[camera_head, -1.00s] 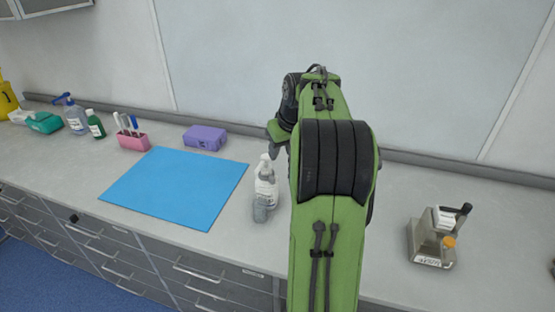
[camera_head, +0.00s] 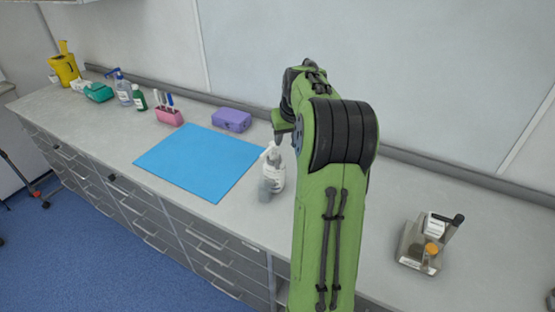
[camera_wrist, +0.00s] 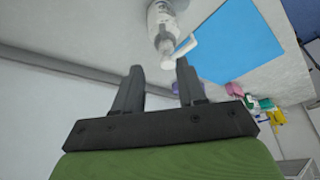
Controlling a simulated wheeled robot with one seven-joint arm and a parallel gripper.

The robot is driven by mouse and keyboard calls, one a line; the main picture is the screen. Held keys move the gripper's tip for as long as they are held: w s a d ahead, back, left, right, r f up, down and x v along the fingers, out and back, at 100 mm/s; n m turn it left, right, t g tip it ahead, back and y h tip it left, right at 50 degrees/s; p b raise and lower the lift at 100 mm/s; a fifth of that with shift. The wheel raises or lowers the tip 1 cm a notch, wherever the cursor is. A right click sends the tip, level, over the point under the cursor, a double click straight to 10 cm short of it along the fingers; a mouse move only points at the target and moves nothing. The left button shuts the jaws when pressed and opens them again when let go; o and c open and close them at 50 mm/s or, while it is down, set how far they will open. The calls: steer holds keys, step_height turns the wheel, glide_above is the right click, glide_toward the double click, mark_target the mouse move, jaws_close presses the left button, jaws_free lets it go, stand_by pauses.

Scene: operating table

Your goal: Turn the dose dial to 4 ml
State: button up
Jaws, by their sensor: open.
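A white bottle (camera_head: 276,174) with a pump-like top and spout stands on the counter just left of my arm, with a grey rounded part at its front. It also shows upside down at the top of the wrist view (camera_wrist: 160,14), its pale top pointing towards the fingers. My gripper (camera_wrist: 160,67) is open and empty, its two dark fingers apart and short of the bottle top. In the head view my gripper (camera_head: 280,138) is mostly hidden behind my arm, just above the bottle. No dose scale or number is readable, and I cannot tell where the dial is.
A blue mat (camera_head: 200,160) lies left of the bottle. A purple box (camera_head: 232,120), pink holder (camera_head: 169,116) and several bottles stand behind it. A grey device with an orange knob (camera_head: 432,248) stands at the right. The counter between my arm and that device is clear.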

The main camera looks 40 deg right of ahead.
mark_target(277, 163)
steer(key=x, duration=1.6)
steer(key=shift+w+a, duration=0.2)
steer(key=shift+w, duration=0.2)
jaws_close()
steer(key=shift+f, duration=0.1)
